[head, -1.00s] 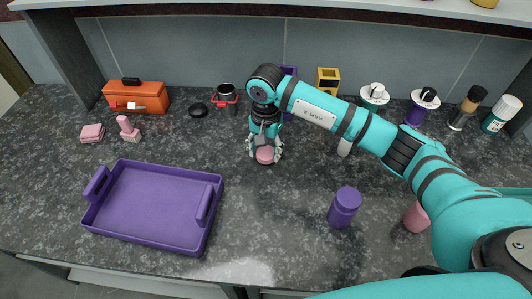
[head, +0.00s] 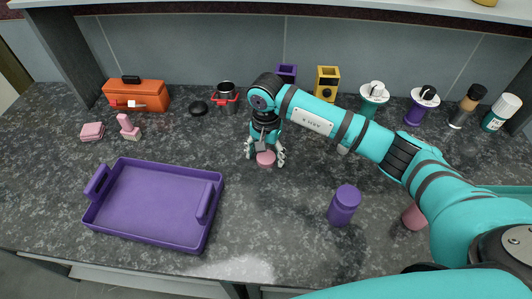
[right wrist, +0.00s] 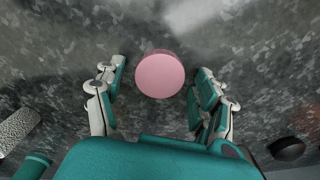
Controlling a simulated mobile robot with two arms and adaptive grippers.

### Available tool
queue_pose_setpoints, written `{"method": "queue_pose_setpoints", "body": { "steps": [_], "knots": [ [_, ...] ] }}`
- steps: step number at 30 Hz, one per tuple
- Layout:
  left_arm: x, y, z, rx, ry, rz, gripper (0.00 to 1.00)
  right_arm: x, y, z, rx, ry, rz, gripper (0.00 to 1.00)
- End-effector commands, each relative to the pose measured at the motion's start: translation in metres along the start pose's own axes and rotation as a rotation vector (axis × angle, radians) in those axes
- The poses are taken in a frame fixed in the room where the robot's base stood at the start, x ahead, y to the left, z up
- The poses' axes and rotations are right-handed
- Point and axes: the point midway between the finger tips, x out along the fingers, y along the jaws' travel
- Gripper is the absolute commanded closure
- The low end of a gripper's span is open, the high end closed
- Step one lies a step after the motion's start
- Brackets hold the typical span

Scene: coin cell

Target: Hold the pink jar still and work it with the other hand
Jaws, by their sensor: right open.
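The pink jar (head: 266,159) stands on the dark counter near the middle of the head view. In the right wrist view its round, plain pink top (right wrist: 160,75) shows between the fingers. My right gripper (head: 265,155) points down over the jar with its fingers spread to either side. In the right wrist view the right gripper (right wrist: 158,88) is open, with a visible gap between each finger and the jar. How deep the fingertips reach beside the jar is hard to tell. My left gripper is not in view.
A purple tray (head: 150,243) lies at front left. A purple bottle (head: 343,206) stands right of the jar, with another pink object (head: 414,217) partly behind my arm. An orange toolbox (head: 137,95), a red-handled pot (head: 226,98) and several bottles line the back. The counter front of the jar is clear.

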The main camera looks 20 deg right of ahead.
Motion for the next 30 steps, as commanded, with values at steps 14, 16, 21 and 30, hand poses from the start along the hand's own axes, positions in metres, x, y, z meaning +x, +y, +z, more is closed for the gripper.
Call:
{"method": "queue_pose_setpoints", "body": {
  "steps": [14, 16, 21, 30],
  "knots": [
    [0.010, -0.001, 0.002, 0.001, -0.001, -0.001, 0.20, -0.079, -0.001, -0.001, -0.001, 0.005, -0.004, 0.29],
    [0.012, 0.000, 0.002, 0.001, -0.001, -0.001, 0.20, -0.093, -0.001, -0.001, 0.000, 0.004, -0.004, 0.29],
    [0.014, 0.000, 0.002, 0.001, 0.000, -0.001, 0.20, -0.115, 0.000, -0.001, 0.000, 0.002, -0.001, 0.29],
    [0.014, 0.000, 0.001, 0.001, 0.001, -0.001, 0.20, -0.123, 0.000, 0.000, 0.000, -0.001, 0.000, 0.29]
  ]
}}
